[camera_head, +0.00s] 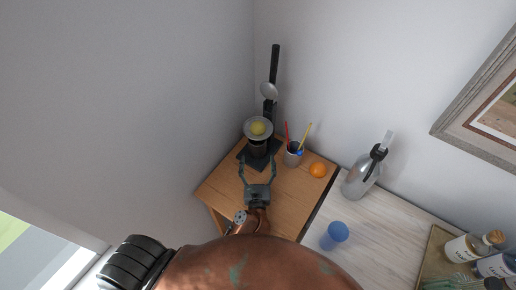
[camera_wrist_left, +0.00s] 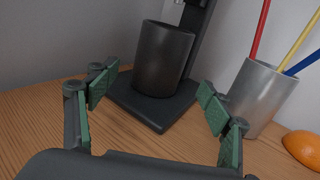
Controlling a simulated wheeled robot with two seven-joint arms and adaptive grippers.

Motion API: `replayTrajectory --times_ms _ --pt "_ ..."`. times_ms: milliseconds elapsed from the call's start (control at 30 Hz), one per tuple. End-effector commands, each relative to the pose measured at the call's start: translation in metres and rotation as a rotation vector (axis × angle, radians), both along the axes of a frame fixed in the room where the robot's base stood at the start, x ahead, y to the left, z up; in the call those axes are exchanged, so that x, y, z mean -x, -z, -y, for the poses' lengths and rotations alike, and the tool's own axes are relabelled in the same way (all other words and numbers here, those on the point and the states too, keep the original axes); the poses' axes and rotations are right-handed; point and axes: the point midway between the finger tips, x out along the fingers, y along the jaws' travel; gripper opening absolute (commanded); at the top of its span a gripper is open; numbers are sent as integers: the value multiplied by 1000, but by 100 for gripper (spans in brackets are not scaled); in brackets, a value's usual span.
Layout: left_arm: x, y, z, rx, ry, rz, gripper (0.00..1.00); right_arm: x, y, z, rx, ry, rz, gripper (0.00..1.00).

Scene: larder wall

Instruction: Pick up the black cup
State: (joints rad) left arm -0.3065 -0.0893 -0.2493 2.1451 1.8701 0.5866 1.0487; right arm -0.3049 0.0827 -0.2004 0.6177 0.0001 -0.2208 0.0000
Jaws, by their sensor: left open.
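The black cup (camera_wrist_left: 163,60) stands upright on a dark flat base in the left wrist view. In the head view the cup (camera_head: 258,147) sits below a round plate-like part with a yellow centre, which covers its top. My left gripper (camera_head: 258,161) is open, pointing at the cup. In the left wrist view its green-padded fingers (camera_wrist_left: 157,92) are spread to either side and in front of the cup, apart from it. My right gripper is not in view.
A grey holder (camera_head: 294,155) with coloured sticks stands right of the cup, near an orange (camera_head: 318,170). A black stand (camera_head: 269,104) rises behind the cup.

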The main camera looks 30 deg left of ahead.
Motion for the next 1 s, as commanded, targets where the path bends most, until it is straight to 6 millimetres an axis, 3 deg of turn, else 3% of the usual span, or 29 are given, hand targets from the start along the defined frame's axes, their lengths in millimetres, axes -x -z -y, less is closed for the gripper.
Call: replayTrajectory --times_ms 267,567,867,1000 --pt "-22 -7 -11 -3 -2 6 73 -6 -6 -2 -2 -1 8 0" --pt "-60 -7 -30 -4 -2 7 73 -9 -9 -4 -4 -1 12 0" --pt "-64 -6 -33 -3 -3 5 73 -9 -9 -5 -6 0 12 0" --pt "-64 -6 -33 -3 -3 5 64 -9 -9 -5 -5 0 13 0"
